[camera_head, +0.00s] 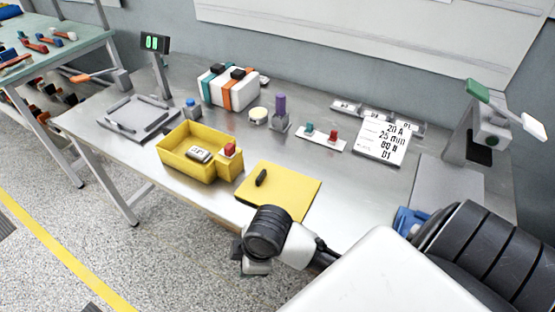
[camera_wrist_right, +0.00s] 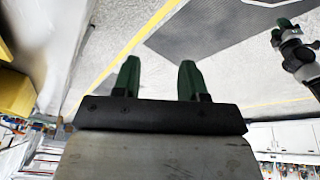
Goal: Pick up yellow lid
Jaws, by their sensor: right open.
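The yellow lid (camera_head: 295,187) is a flat yellow plate with a black handle, lying on the metal workbench near its front edge. The yellow box (camera_head: 172,157) stands open to its left, with a small white device (camera_head: 199,155) inside. An arm of mine is in front of the lid in the head view and seems to cover its lower edge. My right gripper (camera_wrist_right: 159,78) is open and empty in the right wrist view, with grey floor behind its green fingers. A green-tipped part (camera_wrist_right: 284,25), apparently my left gripper, shows there at upper right; its jaw state is unclear.
A red button (camera_head: 230,150) is on the box's right end. A grey tray frame (camera_head: 138,118), a white case with teal and orange bands (camera_head: 228,90), a purple-handled block (camera_head: 280,112) and a number card (camera_head: 384,140) stand behind. A lamp-like stand (camera_head: 490,135) is at right.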

